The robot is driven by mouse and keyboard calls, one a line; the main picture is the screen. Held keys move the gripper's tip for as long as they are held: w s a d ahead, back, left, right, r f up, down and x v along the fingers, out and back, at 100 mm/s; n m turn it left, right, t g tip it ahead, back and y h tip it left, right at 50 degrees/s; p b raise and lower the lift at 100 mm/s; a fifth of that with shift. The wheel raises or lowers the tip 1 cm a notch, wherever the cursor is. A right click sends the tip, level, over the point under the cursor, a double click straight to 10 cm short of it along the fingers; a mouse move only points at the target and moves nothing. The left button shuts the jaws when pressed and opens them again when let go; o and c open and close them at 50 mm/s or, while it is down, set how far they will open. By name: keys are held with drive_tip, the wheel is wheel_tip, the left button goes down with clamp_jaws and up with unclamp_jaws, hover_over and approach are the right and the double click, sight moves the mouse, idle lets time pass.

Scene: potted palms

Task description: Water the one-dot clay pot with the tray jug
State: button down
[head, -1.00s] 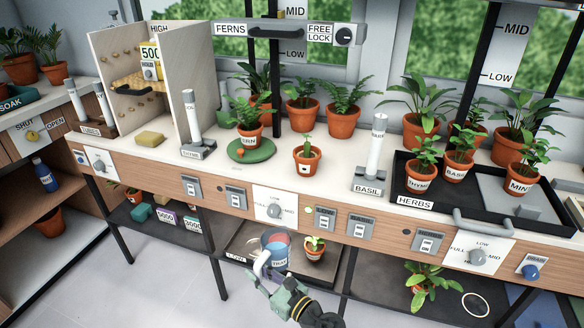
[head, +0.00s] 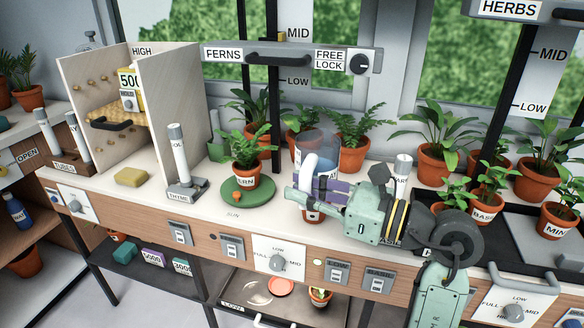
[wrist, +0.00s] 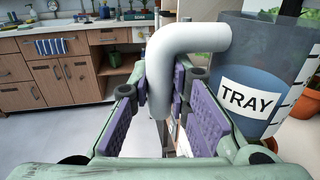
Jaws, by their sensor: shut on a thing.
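The tray jug (head: 325,150) is a clear, blue-tinted vessel with a white handle. It is held up over the bench top, in front of the window ferns, and looks roughly upright. In the wrist view its TRAY label (wrist: 250,101) faces me, and its white handle (wrist: 188,42) runs down between the purple finger pads. My gripper (head: 312,188) is shut on that handle.
The fern pot (head: 245,174) stands on a green saucer (head: 236,195) to the left. The THYME post (head: 180,165) is farther left. The black herb tray (head: 485,232) lies to the right. A small potted plant (head: 320,297) sits on the low shelf.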

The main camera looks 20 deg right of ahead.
drive_tip(key=shift+w, duration=0.5)
drive_tip(key=shift+s+f, duration=0.2)
drive_tip(key=shift+f, duration=0.4)
wheel_tip(320, 180, down, 4)
drive_tip(key=shift+s+r+m+b, duration=0.15)
drive_tip(key=shift+r+m+b, duration=0.15)
drive_tip(key=shift+m, duration=0.2)
drive_tip(key=shift+s+a+f+m+b, duration=0.1)
drive_tip(key=shift+f+m+b, duration=0.15)
drive_tip(key=shift+f+m, duration=0.15)
drive_tip(key=shift+s+a+f+m+b, duration=0.1)
drive_tip(key=shift+f+m+b, duration=0.1)
drive_tip(key=shift+f+m, duration=0.15)
drive_tip(key=shift+w, duration=0.1)
drive_tip(key=shift+r+m, duration=0.25)
drive_tip(key=shift+r, duration=0.1)
drive_tip(key=shift+r+m+g+h, duration=0.3)
